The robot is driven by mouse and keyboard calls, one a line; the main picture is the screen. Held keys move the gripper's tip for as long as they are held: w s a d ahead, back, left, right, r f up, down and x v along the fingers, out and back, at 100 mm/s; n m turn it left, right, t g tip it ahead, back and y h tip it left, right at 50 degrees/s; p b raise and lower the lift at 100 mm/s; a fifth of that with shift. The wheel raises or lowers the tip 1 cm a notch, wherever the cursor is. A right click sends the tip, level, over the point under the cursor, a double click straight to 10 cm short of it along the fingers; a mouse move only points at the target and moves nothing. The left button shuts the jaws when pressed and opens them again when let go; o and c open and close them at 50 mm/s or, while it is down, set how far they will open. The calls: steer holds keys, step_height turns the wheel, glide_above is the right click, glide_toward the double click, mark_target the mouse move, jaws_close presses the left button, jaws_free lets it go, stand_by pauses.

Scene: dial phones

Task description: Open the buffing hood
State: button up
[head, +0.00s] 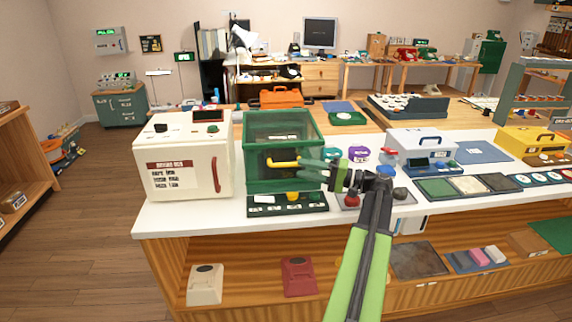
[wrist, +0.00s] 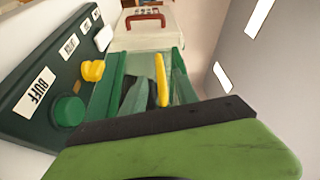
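The buffing hood (head: 284,130) is a green see-through box on the white counter, with its front closed. A yellow handle (head: 283,163) sticks out from its front and also shows in the wrist view (wrist: 161,80). A dark green panel (head: 287,206) with a yellow knob lies in front, and the wrist view shows its BUFF label (wrist: 35,92) and green button. My gripper (head: 310,170) is at the handle's right end. Contact with the handle cannot be made out.
A cream box (head: 183,170) with a red handle stands close on the hood's left. A pad with a red knob (head: 352,199) lies right of the panel, below my arm. A white case (head: 419,146) and colored trays fill the right counter.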

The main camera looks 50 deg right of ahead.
mark_target(286, 163)
steer(key=x, duration=0.7)
steer(key=shift+d, duration=0.1)
jaws_close()
stand_by(1.1)
